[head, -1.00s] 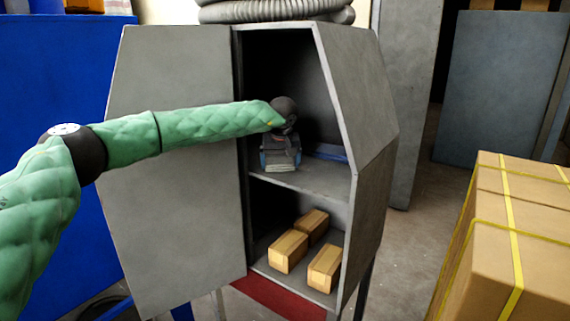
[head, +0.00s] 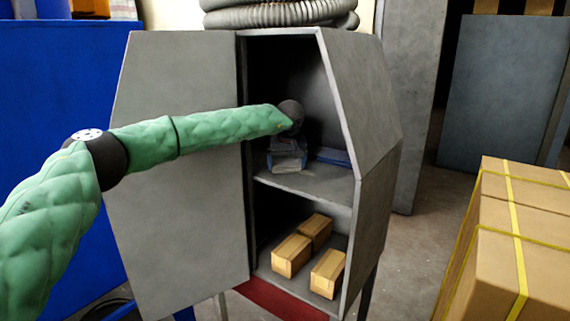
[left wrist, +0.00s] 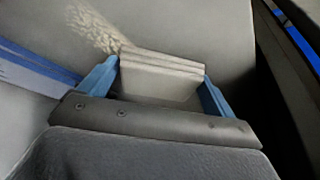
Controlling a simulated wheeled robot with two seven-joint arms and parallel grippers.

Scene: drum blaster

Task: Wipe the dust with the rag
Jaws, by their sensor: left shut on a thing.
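My left gripper (head: 287,168) reaches into the upper compartment of the grey cabinet (head: 180,150). In the left wrist view, its blue fingers (left wrist: 160,70) are shut on a pale, folded, layered rag (left wrist: 160,80). The rag is close to the shelf surface; I cannot tell whether it touches. A tan, speckled dust patch (left wrist: 95,28) lies on the grey surface just beyond the rag, toward the upper left. In the head view, the dust is hidden or too faint to make out. My right gripper is not in view.
A blue flat object (head: 333,157) lies on the same shelf, right of the gripper. Wooden blocks (head: 291,256) sit in the lower compartment. The cabinet's right side wall (head: 362,100) bounds the opening. Strapped cardboard boxes (head: 510,240) stand at the right.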

